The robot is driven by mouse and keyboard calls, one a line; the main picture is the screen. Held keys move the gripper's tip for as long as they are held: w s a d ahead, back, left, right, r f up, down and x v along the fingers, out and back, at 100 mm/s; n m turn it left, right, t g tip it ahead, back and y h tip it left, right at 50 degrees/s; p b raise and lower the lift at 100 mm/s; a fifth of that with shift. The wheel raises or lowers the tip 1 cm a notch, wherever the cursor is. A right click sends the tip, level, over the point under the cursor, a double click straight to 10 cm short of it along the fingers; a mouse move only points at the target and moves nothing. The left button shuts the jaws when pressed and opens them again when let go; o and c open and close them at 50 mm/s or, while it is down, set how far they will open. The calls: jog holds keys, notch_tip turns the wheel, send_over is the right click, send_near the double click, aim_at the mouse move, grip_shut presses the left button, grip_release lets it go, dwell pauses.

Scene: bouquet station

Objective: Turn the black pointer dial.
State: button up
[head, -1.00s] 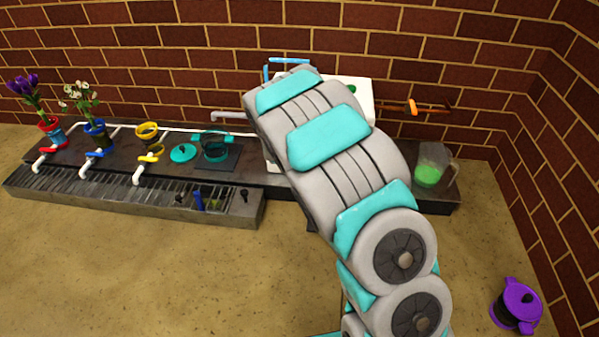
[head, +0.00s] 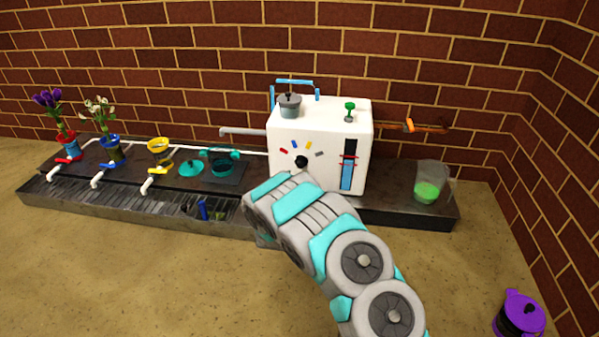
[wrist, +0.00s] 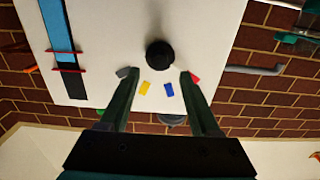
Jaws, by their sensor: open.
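The black pointer dial (head: 301,161) is on the front of a white box machine (head: 318,118). Red, blue, yellow and grey marks sit in an arc above it in the head view. The wrist view, which is inverted, shows the dial (wrist: 159,53) as a round black knob; which mark it points at I cannot tell. My gripper (wrist: 159,75) is open and empty, its two dark fingers apart and pointing at the panel. The dial lies between and just beyond the fingertips, with no visible contact. In the head view my arm hides the gripper.
A blue level gauge (head: 348,165) is right of the dial. A grey pot (head: 290,106) and a green knob (head: 349,111) are on top of the machine. A jug of green liquid (head: 430,182) stands at right, a purple pot (head: 519,314) front right. Taps and flower pots line the left.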

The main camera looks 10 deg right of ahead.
aim_at(300, 167)
jog(key=shift+b+x, duration=0.35)
jog(key=shift+x, duration=2.2)
jog(key=shift+f, duration=0.1)
grip_shut()
